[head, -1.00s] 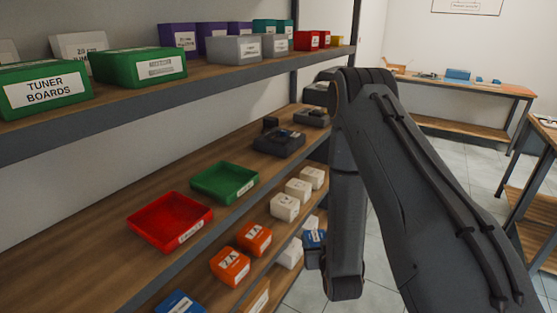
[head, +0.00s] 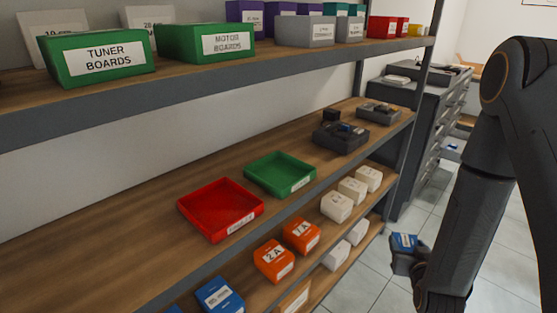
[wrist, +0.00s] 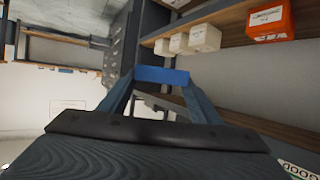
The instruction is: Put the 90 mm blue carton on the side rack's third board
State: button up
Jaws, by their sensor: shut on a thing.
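My gripper (head: 408,262) is shut on a blue carton (head: 404,242) with a white label too small to read. It holds the carton in the air to the right of the rack, clear of the boards. In the wrist view the blue carton (wrist: 162,75) spans between the two fingers of my gripper (wrist: 160,88). The rack's board with the orange, white and blue cartons (head: 258,290) lies below the tray board. Another blue carton (head: 220,296), its label seeming to read 85 mm, stands there at the near left.
Orange cartons (head: 273,261) and white cartons (head: 337,207) fill the front of that board. Above are a red tray (head: 222,208) and a green tray (head: 280,174). The rack's upright post (head: 408,130) and a dark drawer cabinet (head: 432,125) stand at the right end. The floor there is clear.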

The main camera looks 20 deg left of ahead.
jog(key=a+r+n+g+y, duration=0.2)
jog(key=a+r+n+y, duration=0.1)
jog(key=a+r, duration=0.9)
jog(key=a+r+n+g+y, duration=0.2)
jog(key=a+r+n+y, duration=0.2)
jog(key=a+r, duration=0.9)
jog(key=a, duration=0.6)
jog(key=shift+w+r+n+y, duration=0.3)
jog(key=shift+y, duration=0.1)
